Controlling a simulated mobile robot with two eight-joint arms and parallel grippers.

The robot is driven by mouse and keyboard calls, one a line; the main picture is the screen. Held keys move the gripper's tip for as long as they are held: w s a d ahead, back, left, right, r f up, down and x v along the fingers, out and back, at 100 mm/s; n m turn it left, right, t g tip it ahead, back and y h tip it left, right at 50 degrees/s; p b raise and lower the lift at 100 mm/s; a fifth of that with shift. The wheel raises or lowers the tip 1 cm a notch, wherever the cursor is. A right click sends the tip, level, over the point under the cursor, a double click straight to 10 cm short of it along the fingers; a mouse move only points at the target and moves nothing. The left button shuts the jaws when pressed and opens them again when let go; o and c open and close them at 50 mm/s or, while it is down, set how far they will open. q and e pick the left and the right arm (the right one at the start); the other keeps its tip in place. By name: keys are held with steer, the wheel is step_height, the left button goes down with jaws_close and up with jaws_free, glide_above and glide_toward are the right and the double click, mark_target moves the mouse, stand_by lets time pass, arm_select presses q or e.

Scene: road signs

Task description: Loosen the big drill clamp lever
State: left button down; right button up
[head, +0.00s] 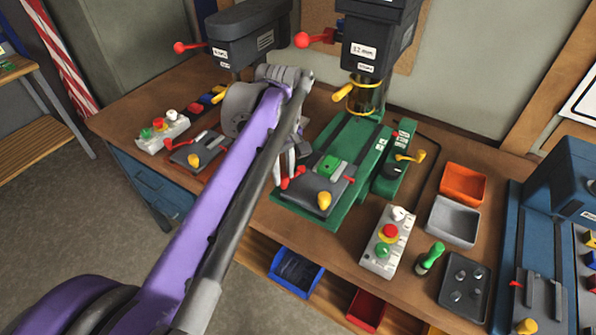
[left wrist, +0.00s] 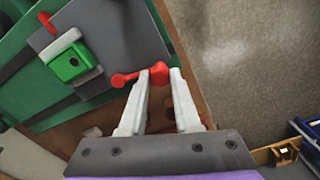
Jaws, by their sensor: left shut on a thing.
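The big drill (head: 376,52), with a "12 mm" label, stands on a green base (head: 325,217) on the bench. A red clamp lever (head: 296,175) is at the near left of its grey plate (head: 318,190). In the left wrist view the red lever (left wrist: 128,78) extends left, and its red end lies between my fingertips. My left gripper (head: 284,177) reaches down to it and is shut on it; the gripper also shows in the left wrist view (left wrist: 158,76). A green block (head: 329,167) sits on the plate, also seen in the left wrist view (left wrist: 70,60). My right gripper is not in view.
A smaller drill (head: 248,37) stands left, partly behind my left arm. A control box (head: 388,243), an orange tray (head: 462,184), a grey tray (head: 452,221) and a green-handled tool (head: 431,257) lie to the right. Open bins (head: 297,272) sit below the bench edge.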

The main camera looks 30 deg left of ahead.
arm_select(q)
steer(key=shift+w+a+m, duration=0.25)
steer(key=shift+a+m, duration=0.4)
steer(key=shift+m, duration=0.55)
steer(key=shift+w+a+m, duration=0.2)
steer(key=shift+a+m, duration=0.45)
steer(key=shift+m, duration=0.55)
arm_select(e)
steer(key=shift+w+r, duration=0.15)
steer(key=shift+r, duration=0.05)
arm_select(q)
steer(key=c, duration=0.6)
jaws_free()
step_height(320, 180, up, 11)
steer(key=shift+p, duration=0.45)
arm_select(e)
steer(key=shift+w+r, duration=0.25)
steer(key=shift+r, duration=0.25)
arm_select(q)
steer(key=shift+f, duration=0.1)
